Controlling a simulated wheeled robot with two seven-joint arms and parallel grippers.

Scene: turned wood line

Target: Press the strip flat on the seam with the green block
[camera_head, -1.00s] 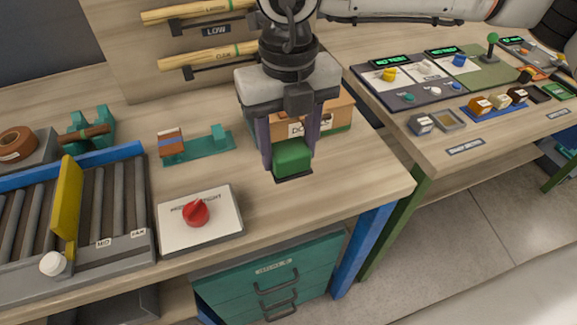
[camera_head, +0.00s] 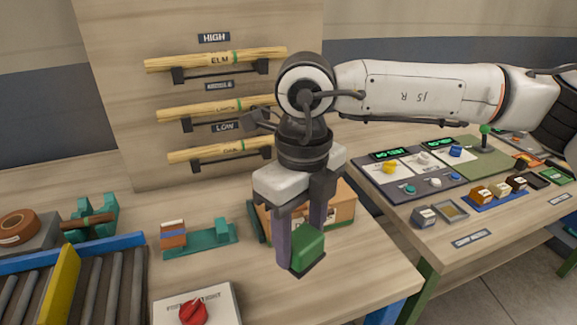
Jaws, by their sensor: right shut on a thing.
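My right gripper (camera_head: 300,238) is shut on the green block (camera_head: 309,248), which has a dark underside. It holds the block in front of the cardboard box (camera_head: 343,210). I cannot tell whether the block touches anything beneath it. The box stands on the wooden bench, and its front and label are largely hidden by the gripper. I cannot make out the strip or the seam. My left gripper is not in view.
A teal stand (camera_head: 208,238) with a small brown block is left of the gripper. A panel with a red knob (camera_head: 193,312) and a roller conveyor (camera_head: 100,285) are nearer left. A rack of wooden rods (camera_head: 215,105) stands behind. The bench right of the block is clear.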

